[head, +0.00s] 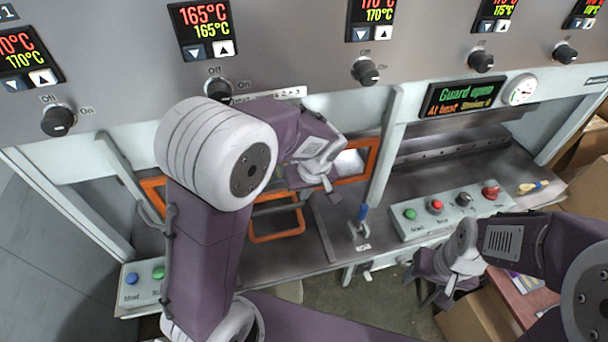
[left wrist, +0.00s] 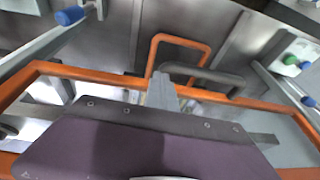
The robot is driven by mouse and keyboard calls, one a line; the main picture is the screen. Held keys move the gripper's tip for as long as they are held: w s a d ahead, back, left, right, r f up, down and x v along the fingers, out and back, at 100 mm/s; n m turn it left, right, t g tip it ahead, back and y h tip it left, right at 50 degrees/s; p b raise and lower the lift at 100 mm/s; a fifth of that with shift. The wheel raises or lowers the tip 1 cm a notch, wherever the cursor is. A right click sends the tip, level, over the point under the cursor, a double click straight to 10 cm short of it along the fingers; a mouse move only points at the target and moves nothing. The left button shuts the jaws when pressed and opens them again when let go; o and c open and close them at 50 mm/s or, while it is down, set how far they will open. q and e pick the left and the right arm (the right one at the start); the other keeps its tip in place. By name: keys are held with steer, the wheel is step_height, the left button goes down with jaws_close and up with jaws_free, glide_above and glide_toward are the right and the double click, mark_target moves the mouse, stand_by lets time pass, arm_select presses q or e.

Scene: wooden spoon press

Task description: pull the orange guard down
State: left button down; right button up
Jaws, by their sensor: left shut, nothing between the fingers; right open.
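The orange guard (head: 372,158) is an orange-edged frame with a see-through panel, partly hidden behind my left arm. In the left wrist view its orange rail (left wrist: 100,76) crosses the picture, and an orange loop handle (left wrist: 180,40) stands out from it. The handle also shows in the head view (head: 275,238), low and left of my left gripper. My left gripper (head: 328,186) is shut and empty in front of the guard. In the left wrist view its fingertips (left wrist: 162,82) overlap the rail beside the handle; contact cannot be told. My right gripper (head: 432,290) is open and empty, below the button box.
A display (head: 462,97) reads "Guard open". A button box (head: 450,210) sits on the right of the bench, another (head: 140,283) at the left. A blue-tipped lever (head: 362,218) stands right of the guard. Knobs and temperature displays line the panel above. Cardboard boxes lie at the right.

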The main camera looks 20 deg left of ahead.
arm_select(q)
step_height(320, 180, down, 14)
steer(key=b, duration=1)
steer(key=shift+s+f+b, duration=0.2)
steer(key=shift+s+b, duration=0.05)
steer(key=shift+b, duration=0.15)
